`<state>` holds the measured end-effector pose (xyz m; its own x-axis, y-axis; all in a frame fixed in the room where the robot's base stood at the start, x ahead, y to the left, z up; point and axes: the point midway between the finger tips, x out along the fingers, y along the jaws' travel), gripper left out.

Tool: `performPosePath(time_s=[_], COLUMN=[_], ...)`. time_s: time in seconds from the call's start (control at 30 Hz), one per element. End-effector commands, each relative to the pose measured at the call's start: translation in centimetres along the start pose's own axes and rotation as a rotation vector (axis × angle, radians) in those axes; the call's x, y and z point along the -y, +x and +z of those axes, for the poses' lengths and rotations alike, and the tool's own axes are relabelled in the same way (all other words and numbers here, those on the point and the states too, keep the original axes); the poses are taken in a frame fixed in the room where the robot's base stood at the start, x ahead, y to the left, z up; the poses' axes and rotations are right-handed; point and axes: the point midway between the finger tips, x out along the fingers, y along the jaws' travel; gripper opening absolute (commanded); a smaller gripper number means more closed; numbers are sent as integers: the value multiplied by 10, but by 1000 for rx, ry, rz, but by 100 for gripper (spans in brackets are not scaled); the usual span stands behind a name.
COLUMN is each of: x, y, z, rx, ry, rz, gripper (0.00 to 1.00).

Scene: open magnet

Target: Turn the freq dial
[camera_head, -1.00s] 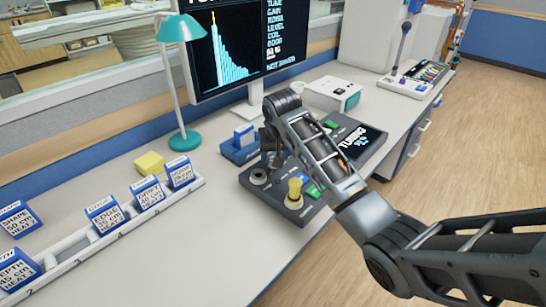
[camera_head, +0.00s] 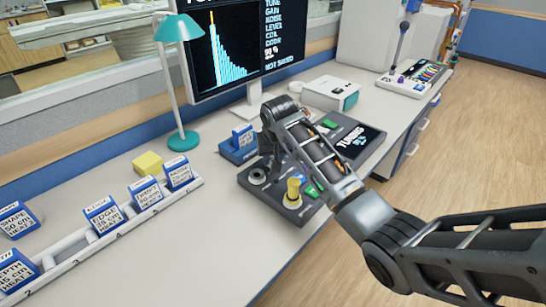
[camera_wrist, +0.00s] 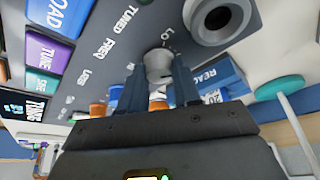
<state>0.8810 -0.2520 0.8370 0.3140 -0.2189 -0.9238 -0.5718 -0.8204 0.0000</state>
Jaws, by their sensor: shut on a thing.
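In the wrist view a pale grey dial (camera_wrist: 158,63) stands on the dark console between my two fingers, close to the printed words FREQ and LO. My gripper (camera_wrist: 157,84) is shut on this dial, with one finger on each side. In the head view my gripper (camera_head: 268,160) is over the left part of the console (camera_head: 262,200), and it hides the dial there. The screen (camera_head: 232,50) above the desk shows a blue bar graph with one yellow bar and a column of text.
A yellow knob (camera_head: 293,190) and a grey ring-shaped socket (camera_head: 258,177) are close to my gripper on the console. A blue holder (camera_head: 238,150) stands behind it. A teal lamp (camera_head: 181,140) and a rack of labelled blocks (camera_head: 150,213) are to the left. The front desk is clear.

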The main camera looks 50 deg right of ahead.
Motion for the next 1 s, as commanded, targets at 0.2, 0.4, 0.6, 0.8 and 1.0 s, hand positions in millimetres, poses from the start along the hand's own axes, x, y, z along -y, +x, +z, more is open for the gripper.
performPosePath(time_s=[0.2, 0.4, 0.6, 0.8, 1.0], x=[0, -1, -2, -2, -2], y=[-1, -2, -1, 0, 0], z=[0, 0, -1, 0, 0], rx=[1, 4, 2, 0, 0], ry=[-10, -124, -231, -252, -251], rz=[-4, -53, -96, -104, -104], gripper=[1, 1, 1, 1, 35])
